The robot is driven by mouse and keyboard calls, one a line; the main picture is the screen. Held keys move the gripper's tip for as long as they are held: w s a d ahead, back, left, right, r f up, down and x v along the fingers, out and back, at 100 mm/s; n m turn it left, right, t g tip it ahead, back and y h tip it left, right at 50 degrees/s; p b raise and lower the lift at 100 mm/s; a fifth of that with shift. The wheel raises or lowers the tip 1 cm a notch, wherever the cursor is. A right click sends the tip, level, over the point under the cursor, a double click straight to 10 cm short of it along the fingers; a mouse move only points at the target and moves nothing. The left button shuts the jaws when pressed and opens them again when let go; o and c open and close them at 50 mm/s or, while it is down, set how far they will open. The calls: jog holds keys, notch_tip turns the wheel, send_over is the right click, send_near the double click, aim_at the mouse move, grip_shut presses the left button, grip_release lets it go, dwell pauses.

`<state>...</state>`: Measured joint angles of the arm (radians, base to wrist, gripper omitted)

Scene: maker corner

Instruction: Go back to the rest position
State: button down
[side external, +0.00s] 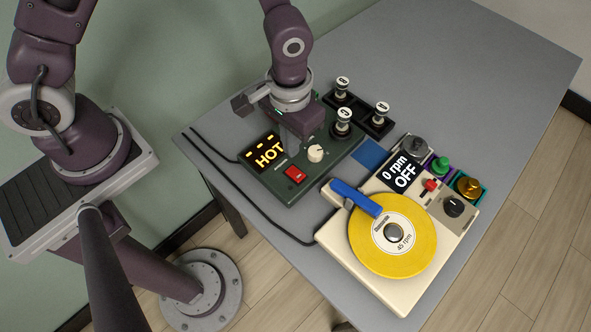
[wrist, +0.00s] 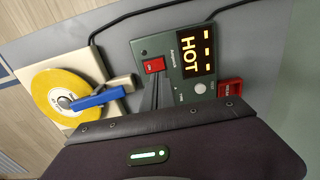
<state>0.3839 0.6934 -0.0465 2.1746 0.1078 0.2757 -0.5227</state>
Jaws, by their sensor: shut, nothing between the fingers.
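My gripper (side external: 291,146) is shut and empty, pointing down over the dark green control box (side external: 283,189). In the wrist view its thin dark fingers (wrist: 156,98) show just below the red switch (wrist: 154,66); whether they touch the box I cannot tell. The box's display (side external: 268,153) reads HOT in yellow, with short bars beside it. My gripper hides part of the box's far side in the side view.
A cream turntable (side external: 329,233) with a yellow record (side external: 364,255), blue arm (side external: 355,198) and display reading 0 rpm OFF (side external: 401,174) stands to the right. Several knobbed pieces, one at the back (side external: 342,86), stand nearby. Black cables cross the table's left. The grey table's far end (side external: 480,65) is clear.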

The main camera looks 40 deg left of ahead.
jog(key=w+a+r+t, duration=0.15)
jog(key=a+r, duration=0.25)
jog(key=r, duration=0.7)
jog(key=s+a+r+t, duration=0.2)
jog(key=s+a+r, duration=0.2)
jog(key=s+r, duration=0.3)
jog(key=s+a+r+t, duration=0.2)
jog(key=s+a+r, duration=0.2)
jog(key=s+r, duration=0.3)
jog(key=shift+s+a+r, duration=0.25)
jog(key=shift+a+r, duration=0.1)
jog(key=shift+r, duration=0.2)
